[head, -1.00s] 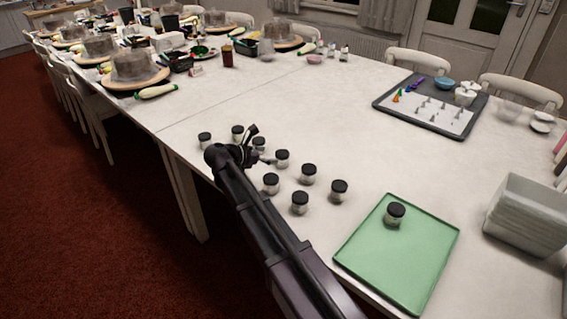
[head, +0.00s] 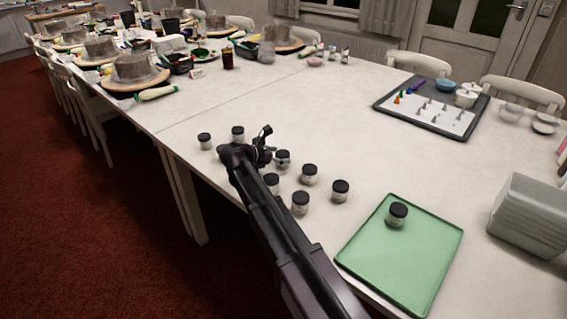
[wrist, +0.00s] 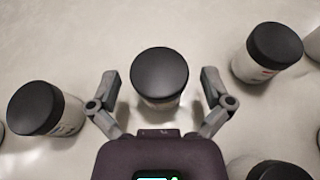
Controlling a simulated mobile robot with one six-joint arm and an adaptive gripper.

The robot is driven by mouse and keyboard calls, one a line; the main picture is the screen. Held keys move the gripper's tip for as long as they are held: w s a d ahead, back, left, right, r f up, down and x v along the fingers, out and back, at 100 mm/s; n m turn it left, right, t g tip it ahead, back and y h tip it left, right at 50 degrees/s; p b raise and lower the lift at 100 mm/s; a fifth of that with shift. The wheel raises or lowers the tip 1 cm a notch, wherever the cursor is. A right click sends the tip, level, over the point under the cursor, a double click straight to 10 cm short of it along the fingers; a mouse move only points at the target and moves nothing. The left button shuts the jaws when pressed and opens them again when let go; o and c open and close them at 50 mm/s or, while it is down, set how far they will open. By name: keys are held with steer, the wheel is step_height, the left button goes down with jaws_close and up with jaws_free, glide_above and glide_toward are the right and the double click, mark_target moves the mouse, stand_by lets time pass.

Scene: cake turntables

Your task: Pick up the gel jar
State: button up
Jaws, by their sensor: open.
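Several small jars with black lids and pale bodies stand upright on the white table. In the wrist view, one gel jar (wrist: 159,76) stands between the spread fingers of my gripper (wrist: 160,82), with a gap on each side. My gripper also shows in the head view (head: 263,143), low among the back jars, and it hides at least one of them. Other jars stand to the left (wrist: 45,108) and right (wrist: 268,50) of my fingers in the wrist view. One jar (head: 397,213) stands on the green tray (head: 385,262).
Neighbouring jars (head: 309,174) stand close to my gripper on the right and front. A dark tray with a white board (head: 425,112) lies farther back. The middle of the table is clear.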

steer(key=shift+w+d+f, duration=0.2)
steer(key=shift+w+d, duration=0.1)
steer(key=shift+d, duration=0.1)
steer(key=c, duration=1.1)
